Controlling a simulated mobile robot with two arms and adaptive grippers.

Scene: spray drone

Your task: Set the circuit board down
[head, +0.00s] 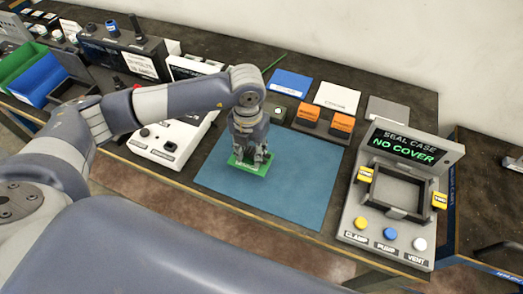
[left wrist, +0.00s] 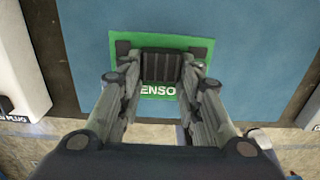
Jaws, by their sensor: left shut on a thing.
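The circuit board (head: 249,164) is green and lies flat under my left gripper (head: 252,157), over the blue mat (head: 297,180). In the left wrist view the board (left wrist: 195,44) shows white letters reading "ENSO", partly hidden by the fingers. My left gripper (left wrist: 160,85) points down and is shut on the dark ribbed block (left wrist: 160,66) on the board. I cannot tell whether the board touches the mat. My right gripper is not in view.
A grey seal case station (head: 393,194) with several buttons stands right of the mat. A white device (head: 165,143) stands left of it. Orange blocks (head: 342,122) and blue (head: 289,84) and white cards line the back. The mat's right side is clear.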

